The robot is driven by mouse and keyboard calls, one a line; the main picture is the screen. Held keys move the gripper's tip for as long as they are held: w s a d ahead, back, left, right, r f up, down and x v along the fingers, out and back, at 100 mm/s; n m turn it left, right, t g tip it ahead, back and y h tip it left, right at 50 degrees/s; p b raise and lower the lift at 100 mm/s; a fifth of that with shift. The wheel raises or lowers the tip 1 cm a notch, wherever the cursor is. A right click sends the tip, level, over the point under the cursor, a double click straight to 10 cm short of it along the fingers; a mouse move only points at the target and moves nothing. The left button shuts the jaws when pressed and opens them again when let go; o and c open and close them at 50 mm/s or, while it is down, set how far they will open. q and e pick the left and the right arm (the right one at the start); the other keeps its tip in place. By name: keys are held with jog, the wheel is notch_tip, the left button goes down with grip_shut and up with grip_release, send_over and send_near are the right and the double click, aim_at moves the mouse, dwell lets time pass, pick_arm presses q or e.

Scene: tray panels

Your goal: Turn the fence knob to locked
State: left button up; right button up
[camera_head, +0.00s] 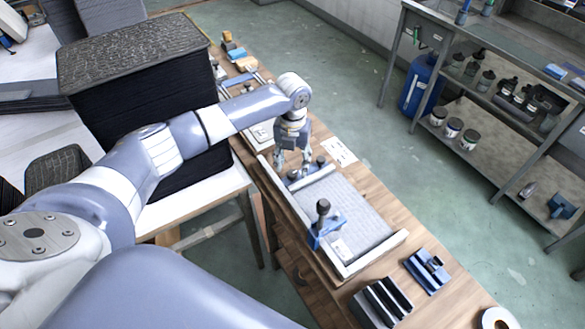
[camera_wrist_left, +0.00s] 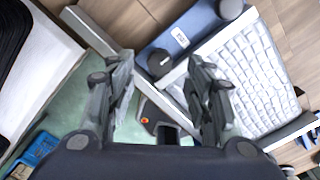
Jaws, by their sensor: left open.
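My left gripper (camera_head: 292,164) points down over the far left end of the tray-panel fixture (camera_head: 346,205). In the left wrist view its two fingers (camera_wrist_left: 160,66) are spread apart with nothing between them but the view below. A round black knob (camera_wrist_left: 160,62) on a blue-grey block with a white label appears between the fingertips; I cannot tell whether they touch it. A second black knob (camera_wrist_left: 230,8) sits at the block's other end. In the head view the fingers partly hide this block. Which setting the knob is at I cannot tell. My right gripper is not in view.
A blue clamp (camera_head: 325,228) with a black handle stands at the fixture's near end. A blue-black part (camera_head: 427,270) and a black slotted block (camera_head: 381,302) lie on the bench's near end. A shelf rack stands right.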

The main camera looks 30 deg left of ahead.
aim_at(293, 173)
pick_arm(q)
notch_tip(293, 173, up, 8)
jog(key=shift+r, duration=0.15)
dwell(0.6)
